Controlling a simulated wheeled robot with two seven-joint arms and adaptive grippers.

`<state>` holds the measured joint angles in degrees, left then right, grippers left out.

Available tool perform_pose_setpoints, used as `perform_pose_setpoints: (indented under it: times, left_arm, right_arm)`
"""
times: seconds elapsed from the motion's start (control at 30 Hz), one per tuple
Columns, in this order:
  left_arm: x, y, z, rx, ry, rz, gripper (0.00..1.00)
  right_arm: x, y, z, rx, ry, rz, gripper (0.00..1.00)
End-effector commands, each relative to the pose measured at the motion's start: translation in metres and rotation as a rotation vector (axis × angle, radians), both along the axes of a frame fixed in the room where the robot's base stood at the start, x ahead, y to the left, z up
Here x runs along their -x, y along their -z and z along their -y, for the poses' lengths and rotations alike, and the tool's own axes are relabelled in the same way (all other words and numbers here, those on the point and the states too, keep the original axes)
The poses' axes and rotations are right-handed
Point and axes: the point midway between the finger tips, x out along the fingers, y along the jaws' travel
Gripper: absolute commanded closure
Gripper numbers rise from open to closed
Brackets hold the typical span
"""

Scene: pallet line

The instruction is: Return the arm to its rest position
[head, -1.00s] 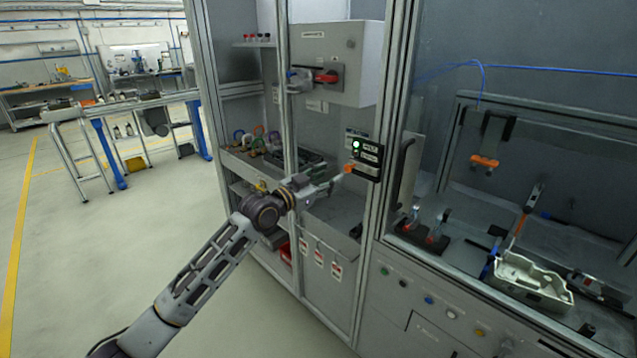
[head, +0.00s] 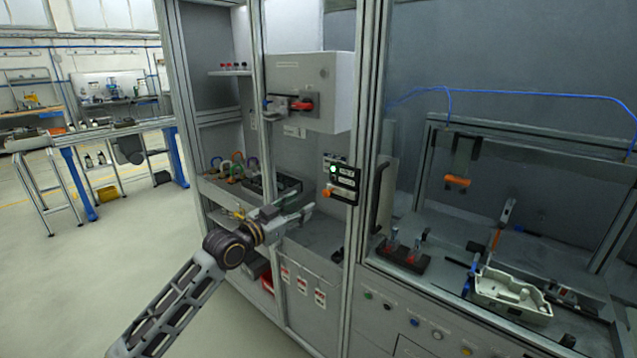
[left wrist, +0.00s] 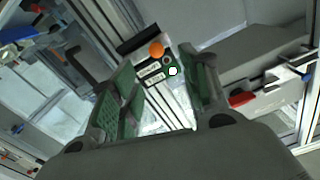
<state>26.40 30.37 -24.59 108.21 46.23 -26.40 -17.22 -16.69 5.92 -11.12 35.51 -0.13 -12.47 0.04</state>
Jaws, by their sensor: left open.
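My left gripper (head: 302,213) is open and empty in the head view, in front of the grey cabinet. Its arm comes up from the bottom left. A small dark panel (head: 343,180) with a lit green lamp and an orange knob sits on the cabinet post, just up and right of the fingertips, apart from them in the head view. In the left wrist view the two green-padded fingers (left wrist: 158,95) stand wide apart, and the panel (left wrist: 158,73) shows beyond the gap between them. My right gripper is in neither view.
A grey box with a red-handled switch (head: 300,106) hangs above the arm. A glass-fronted cell on the right holds a pale tray (head: 513,299) and a dark block with red clips (head: 404,255). Tagged padlocks (head: 302,285) hang below the gripper. Open floor (head: 95,285) lies left.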

Motion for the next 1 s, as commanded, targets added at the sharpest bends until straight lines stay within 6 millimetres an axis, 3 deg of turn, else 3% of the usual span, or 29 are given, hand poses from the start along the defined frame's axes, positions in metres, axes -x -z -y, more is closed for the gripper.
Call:
perform_pose_setpoints:
  times: [0.23, 0.47, 0.77, 1.0]
  left_arm:
    - [-0.007, -0.005, -0.008, 0.051, -0.035, 0.010, 0.54]
    - [-0.040, 0.030, -0.046, 0.024, -0.138, -0.009, 0.54]
    - [-0.088, 0.102, -0.123, -0.044, -0.310, -0.061, 0.54]
    - [-0.110, 0.176, -0.183, -0.105, -0.433, -0.131, 0.54]
  right_arm:
    - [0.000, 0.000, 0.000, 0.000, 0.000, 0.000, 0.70]
    - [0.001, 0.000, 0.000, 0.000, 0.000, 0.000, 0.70]
    - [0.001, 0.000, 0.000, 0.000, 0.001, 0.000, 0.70]
    - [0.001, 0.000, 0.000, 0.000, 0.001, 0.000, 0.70]
